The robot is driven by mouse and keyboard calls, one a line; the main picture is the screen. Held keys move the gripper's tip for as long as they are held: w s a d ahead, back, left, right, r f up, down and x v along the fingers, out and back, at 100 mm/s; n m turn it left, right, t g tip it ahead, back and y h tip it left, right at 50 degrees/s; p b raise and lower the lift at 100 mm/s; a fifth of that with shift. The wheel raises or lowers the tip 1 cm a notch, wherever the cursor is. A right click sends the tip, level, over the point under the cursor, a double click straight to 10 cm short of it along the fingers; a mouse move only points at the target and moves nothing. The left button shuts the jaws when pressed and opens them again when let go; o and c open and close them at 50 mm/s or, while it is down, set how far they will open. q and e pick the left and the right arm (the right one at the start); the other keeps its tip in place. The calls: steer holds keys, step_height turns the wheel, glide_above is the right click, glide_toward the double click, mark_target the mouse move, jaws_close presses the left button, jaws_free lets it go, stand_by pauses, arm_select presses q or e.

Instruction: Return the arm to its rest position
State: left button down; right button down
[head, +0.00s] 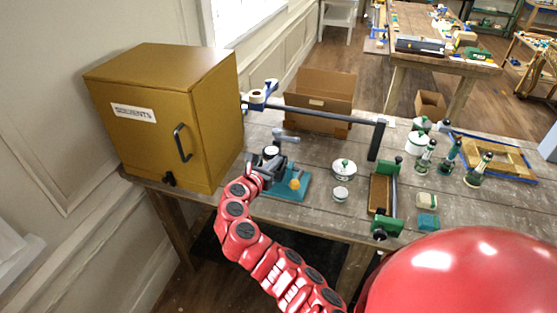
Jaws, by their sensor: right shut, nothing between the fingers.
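My right arm is red and reaches up and left over the workbench (320,215). Its dark grey right gripper (271,160) is shut and holds nothing. It is over the near-left part of the bench, to the right of the ochre cabinet (205,125) labelled SOLVENTS. The cabinet door looks closed, and a gap shows between its dark handle (182,143) and the gripper. The gripper and wrist partly cover a teal-based tool (291,190) with a yellow knob. My left gripper does not show.
A clamp-like frame with a long grey bar (325,114) crosses the bench behind the gripper. White pots (343,169), a green-ended wooden fixture (382,195) and green-capped bottles (478,169) stand to the right. A cardboard box (318,97) stands behind.

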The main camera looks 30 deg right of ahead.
steer(key=shift+s+a, duration=0.2)
steer(key=shift+a, duration=0.05)
